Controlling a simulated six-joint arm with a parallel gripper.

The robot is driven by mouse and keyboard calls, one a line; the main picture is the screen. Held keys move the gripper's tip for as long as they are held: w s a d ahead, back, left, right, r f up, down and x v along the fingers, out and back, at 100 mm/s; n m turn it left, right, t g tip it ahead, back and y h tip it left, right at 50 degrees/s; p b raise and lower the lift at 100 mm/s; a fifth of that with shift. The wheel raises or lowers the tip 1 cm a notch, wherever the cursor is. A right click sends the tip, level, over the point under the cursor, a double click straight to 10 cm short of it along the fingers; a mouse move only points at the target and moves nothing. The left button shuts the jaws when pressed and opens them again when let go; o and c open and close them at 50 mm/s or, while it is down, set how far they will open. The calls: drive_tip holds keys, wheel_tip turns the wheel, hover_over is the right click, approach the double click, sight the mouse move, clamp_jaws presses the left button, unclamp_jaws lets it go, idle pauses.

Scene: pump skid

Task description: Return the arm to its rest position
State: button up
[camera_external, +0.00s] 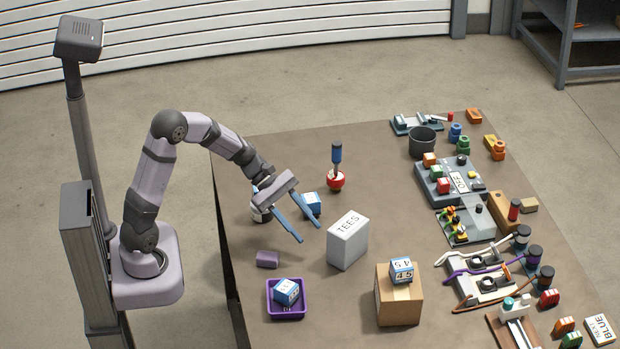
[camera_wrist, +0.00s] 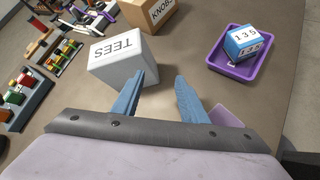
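My gripper (camera_external: 311,234) is open, its two blue fingers spread apart over the left part of the table.
A blue-and-white block (camera_external: 312,204) sits behind the fingers. A purple block (camera_external: 267,259) and a purple tray (camera_external: 272,312) with a numbered block are nearer. A cardboard box (camera_external: 399,302) carries another numbered block. A red ball-shaped holder (camera_external: 336,181) with a blue-handled tool stands farther back.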

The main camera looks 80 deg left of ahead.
drive_tip(key=s+d+m+g+y+p, duration=0.15)
drive_tip(key=s+d+m+g, duration=0.25)
drive_tip(key=s+d+m, duration=0.4)
drive_tip(key=s+a+m+g+y+p, duration=0.1)
drive_tip(key=s+m+y+p, duration=0.1)
drive_tip(key=s+m, duration=0.4)
drive_tip(key=s+a+r+m+g+y+p, duration=0.1)
drive_tip(key=s+a+m+y+p, duration=0.1)
drive_tip(key=s+m, duration=0.4)
drive_tip(key=shift+s+a+r+m+g+y+p, duration=0.2)
drive_tip(key=shift+s+m+g+y+p, duration=0.2)
drive_tip(key=shift+s+y+p, duration=0.6)
drive_tip(key=shift+s, duration=0.1)
